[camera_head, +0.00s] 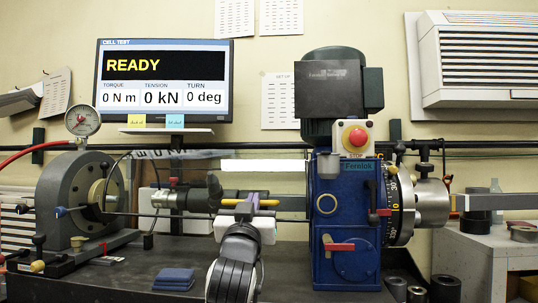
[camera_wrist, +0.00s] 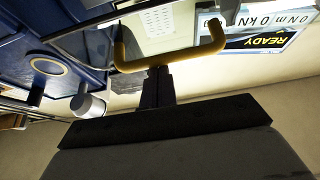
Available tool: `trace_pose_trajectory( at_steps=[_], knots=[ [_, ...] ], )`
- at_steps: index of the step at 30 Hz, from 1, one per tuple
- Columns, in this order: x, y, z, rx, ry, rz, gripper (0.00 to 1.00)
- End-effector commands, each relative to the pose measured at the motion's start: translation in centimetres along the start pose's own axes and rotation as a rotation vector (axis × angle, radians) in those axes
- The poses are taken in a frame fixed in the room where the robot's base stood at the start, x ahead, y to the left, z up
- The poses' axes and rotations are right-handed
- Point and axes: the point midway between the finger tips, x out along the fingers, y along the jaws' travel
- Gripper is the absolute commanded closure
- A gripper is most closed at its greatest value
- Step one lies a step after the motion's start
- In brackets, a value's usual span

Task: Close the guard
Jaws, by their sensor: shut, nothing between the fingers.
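A yellow bar handle (camera_wrist: 168,58) crosses the upper part of the wrist view, fixed to what looks like a clear panel, probably the guard (camera_wrist: 160,22). My gripper (camera_wrist: 157,72) is shut and empty, its dark fingertips at the middle of the handle. I cannot tell whether they touch it. In the head view my gripper (camera_head: 251,199) points up in front of the test bench, with the yellow handle (camera_head: 231,202) right behind its fingers. The clear panel is hard to make out in the head view, so I cannot tell how far open the guard stands.
A blue gearbox (camera_head: 336,255) with a red stop button (camera_head: 354,137) stands right of my gripper. A grey round housing (camera_head: 60,195) with a gauge is at left. A monitor (camera_head: 165,80) reads READY. Blue pads (camera_head: 174,279) lie on the dark bench top.

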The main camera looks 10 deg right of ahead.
Motion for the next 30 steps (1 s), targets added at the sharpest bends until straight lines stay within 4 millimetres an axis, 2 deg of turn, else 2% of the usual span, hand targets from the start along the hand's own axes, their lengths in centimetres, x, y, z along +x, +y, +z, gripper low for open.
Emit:
trace_pose_trajectory(
  at_steps=[1, 9, 16, 18, 30],
  knots=[
    [-0.8, 0.0, 2.3, -0.006, 0.030, -0.001, 1.00],
    [-2.6, 0.0, 5.7, -0.002, 0.058, -0.001, 1.00],
    [-3.3, 0.0, 8.1, -0.002, 0.059, -0.001, 1.00],
    [-3.4, 0.0, 8.6, -0.001, 0.059, -0.001, 1.00],
    [-2.7, 0.0, 7.3, -0.001, 0.063, -0.001, 1.00]
  ],
)
